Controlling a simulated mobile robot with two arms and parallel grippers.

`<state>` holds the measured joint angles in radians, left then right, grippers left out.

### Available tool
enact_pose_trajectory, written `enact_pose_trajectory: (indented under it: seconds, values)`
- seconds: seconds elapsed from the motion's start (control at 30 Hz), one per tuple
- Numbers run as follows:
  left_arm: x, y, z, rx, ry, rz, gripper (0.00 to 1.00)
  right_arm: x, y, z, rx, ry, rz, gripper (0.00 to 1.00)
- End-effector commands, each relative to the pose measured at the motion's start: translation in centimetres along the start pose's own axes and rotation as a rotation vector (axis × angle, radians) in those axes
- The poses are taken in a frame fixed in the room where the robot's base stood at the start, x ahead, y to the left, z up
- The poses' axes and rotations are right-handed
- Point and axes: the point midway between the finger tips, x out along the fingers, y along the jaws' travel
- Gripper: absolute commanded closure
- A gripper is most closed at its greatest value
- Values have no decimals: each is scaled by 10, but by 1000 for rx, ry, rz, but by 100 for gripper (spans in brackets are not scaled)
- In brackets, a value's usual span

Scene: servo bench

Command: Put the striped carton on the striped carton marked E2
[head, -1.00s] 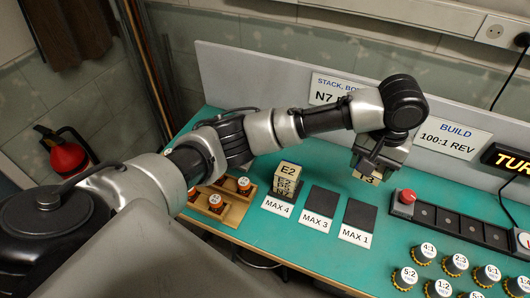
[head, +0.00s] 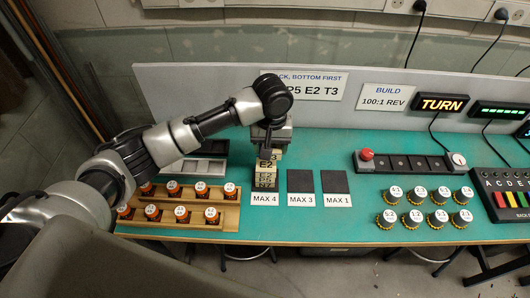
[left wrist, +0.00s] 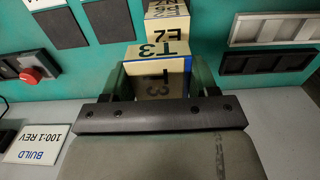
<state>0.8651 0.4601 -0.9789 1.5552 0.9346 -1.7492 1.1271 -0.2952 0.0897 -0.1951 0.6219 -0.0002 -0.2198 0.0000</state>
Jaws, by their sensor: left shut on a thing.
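My left gripper (head: 270,138) is shut on the striped carton marked T3 (head: 275,155), just over the stack at the MAX 4 label. In the left wrist view the T3 carton (left wrist: 158,72) sits between the two fingers (left wrist: 160,88). The striped carton marked E2 (head: 264,164) tops that stack, with more carton under it. E2 also shows in the left wrist view (left wrist: 167,30), just beyond T3. In the head view T3 appears slightly behind and right of E2; I cannot tell whether they touch. My right gripper is not in view.
Two dark empty pads, MAX 3 (head: 300,181) and MAX 1 (head: 335,181), lie right of the stack. A wooden rack (head: 228,217) of several jars stands to the left. A panel with a red button (head: 366,154) and several round knobs (head: 438,193) lie farther right.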

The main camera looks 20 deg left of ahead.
Motion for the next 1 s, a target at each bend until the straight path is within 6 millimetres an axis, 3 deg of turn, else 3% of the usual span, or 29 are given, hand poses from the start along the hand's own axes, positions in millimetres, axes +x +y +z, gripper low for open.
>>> enact_pose_trajectory:
  seconds: [0.13, 0.47, 0.87, 0.9, 1.0]
  values:
    - [7, -12, 2, 2, 0, 0, 65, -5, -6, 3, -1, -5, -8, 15]
    - [46, -13, 2, 2, 0, -1, 65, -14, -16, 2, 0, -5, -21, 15]
    - [51, -13, 2, 2, 0, 1, 65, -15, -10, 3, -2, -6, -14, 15]
    - [51, -13, 2, 2, 1, 1, 35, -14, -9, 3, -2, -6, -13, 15]
    - [51, -13, 2, 2, 1, 1, 20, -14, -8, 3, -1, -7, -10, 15]
